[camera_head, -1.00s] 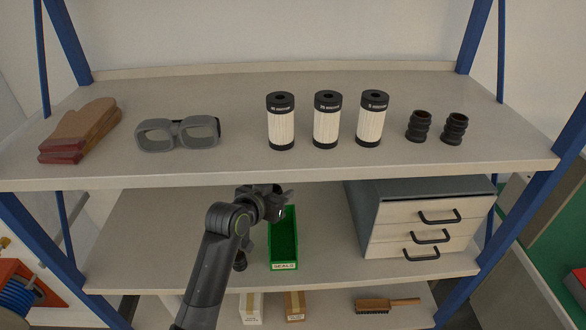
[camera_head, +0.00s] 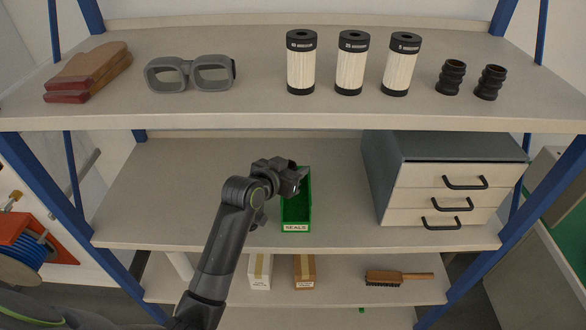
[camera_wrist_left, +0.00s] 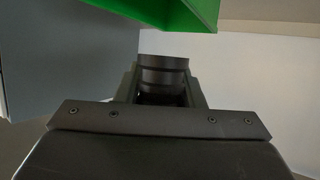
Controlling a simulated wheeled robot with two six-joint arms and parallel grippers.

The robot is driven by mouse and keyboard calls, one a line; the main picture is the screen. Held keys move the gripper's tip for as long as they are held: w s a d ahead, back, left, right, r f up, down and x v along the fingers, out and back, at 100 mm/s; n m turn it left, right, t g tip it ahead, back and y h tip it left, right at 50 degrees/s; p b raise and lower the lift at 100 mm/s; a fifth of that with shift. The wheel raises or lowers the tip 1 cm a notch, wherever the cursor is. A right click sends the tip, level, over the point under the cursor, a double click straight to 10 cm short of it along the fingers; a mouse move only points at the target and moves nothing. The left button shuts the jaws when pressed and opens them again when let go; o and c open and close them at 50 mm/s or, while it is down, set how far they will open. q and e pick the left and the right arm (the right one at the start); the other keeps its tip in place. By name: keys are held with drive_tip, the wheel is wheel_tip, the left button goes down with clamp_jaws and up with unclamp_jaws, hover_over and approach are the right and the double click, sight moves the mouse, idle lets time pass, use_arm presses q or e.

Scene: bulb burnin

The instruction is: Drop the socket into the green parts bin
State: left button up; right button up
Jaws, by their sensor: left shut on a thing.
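My left gripper (camera_head: 299,178) is at the middle shelf, overlapping the back part of the green bin (camera_head: 296,226) in the head view. The bin has a "SEALS" label on its front. In the left wrist view, the gripper (camera_wrist_left: 161,92) is shut on a black round socket (camera_wrist_left: 163,68). The green bin (camera_wrist_left: 185,12) shows at the top of that view, apart from the socket in the picture. The socket is not clear in the head view, and the gripper hides part of the bin's inside. My right gripper is not in view.
A grey drawer cabinet (camera_head: 395,180) stands right of the bin. The upper shelf (camera_head: 250,115) above holds goggles (camera_head: 190,75), gloves, several cylinders and two black ribbed parts. A dark object (camera_head: 258,217), partly hidden, shows beside my arm. The middle shelf's left part is clear.

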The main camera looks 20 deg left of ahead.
use_arm(q)
drive_tip(key=o, duration=1.1)
drive_tip(key=shift+c, duration=0.2)
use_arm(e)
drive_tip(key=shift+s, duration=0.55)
use_arm(q)
drive_tip(key=shift+s+a+r, duration=0.25)
drive_tip(key=shift+s, duration=0.35)
drive_tip(key=b+v, duration=0.1)
drive_tip(key=v, duration=1.5)
drive_tip(key=shift+b, duration=0.3)
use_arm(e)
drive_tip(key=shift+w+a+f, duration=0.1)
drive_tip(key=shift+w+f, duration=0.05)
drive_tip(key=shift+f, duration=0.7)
use_arm(q)
drive_tip(key=shift+d+r, duration=0.1)
